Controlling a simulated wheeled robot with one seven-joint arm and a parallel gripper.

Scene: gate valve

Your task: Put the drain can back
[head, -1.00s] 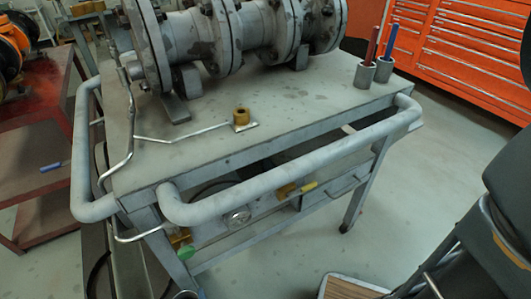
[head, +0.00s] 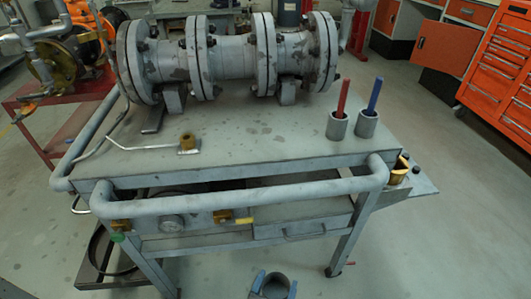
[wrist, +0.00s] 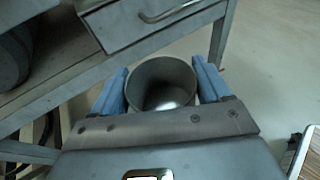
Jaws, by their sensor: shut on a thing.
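The drain can (wrist: 163,88) is a round, open-topped grey metal can, empty as far as I can see inside. My gripper (wrist: 163,92) is shut on it, with a blue finger on either side. The can's mouth faces the wrist camera. In the head view my gripper (head: 273,286) and the can show at the bottom edge, in front of the grey cart (head: 250,181) and below its top. A dark ring (head: 97,250) on a low shelf shows at the cart's lower left, partly hidden by the cart's leg.
The cart carries a flanged pipe (head: 228,58) and two small cups with a red handle (head: 341,97) and a blue handle (head: 374,95). A front rail (head: 240,201) and drawer (head: 290,229) face me. Orange cabinets (head: 500,70) stand right. Floor at right is clear.

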